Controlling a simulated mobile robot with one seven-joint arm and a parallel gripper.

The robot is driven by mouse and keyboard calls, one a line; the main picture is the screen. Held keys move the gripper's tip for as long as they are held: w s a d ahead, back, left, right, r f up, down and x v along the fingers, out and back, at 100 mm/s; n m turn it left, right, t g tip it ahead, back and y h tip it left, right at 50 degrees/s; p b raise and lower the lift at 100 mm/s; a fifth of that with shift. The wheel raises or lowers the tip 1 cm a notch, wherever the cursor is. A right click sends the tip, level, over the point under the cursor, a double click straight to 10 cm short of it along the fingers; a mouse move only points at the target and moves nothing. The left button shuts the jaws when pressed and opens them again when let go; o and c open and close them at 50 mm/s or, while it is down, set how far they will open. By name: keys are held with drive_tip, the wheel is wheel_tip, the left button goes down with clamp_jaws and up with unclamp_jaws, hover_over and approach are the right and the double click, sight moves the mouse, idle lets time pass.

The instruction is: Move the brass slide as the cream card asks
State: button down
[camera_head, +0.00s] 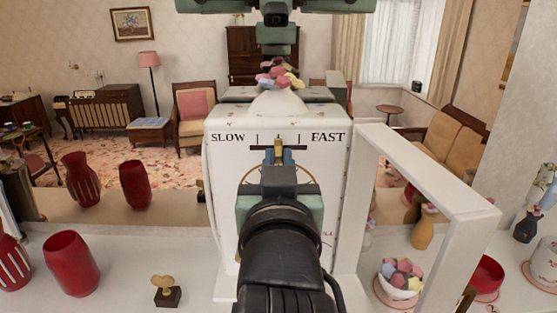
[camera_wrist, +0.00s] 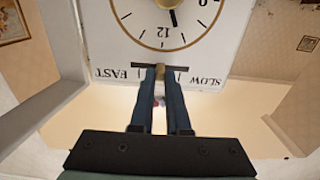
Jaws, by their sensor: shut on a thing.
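The white clock case (camera_head: 226,200) stands on the mantel, with SLOW at the left and FAST at the right of its front. The brass slide (camera_head: 279,143) sits between these words, near the middle mark. In the wrist view the clock is upside down, and the slide (camera_wrist: 160,71) is about midway along a dark slot (camera_wrist: 181,68). My gripper (camera_head: 279,152) has its fingers (camera_wrist: 159,74) shut on the slide. My arm hides much of the dial in the head view. I cannot make out a readable cream card.
A white frame (camera_head: 440,175) stands close at the right of the clock. Red vases (camera_head: 71,263) and a small gold heart on a dark base (camera_head: 166,291) are at the left. A bowl of coloured balls (camera_head: 400,280) is at the right. A mirror behind reflects the room.

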sight(255, 147)
drive_tip(key=a, duration=0.3)
drive_tip(key=shift+a, duration=0.25)
drive_tip(key=c, duration=0.9)
unclamp_jaws()
drive_tip(key=shift+a, duration=0.1)
drive_tip(key=shift+d, duration=0.2)
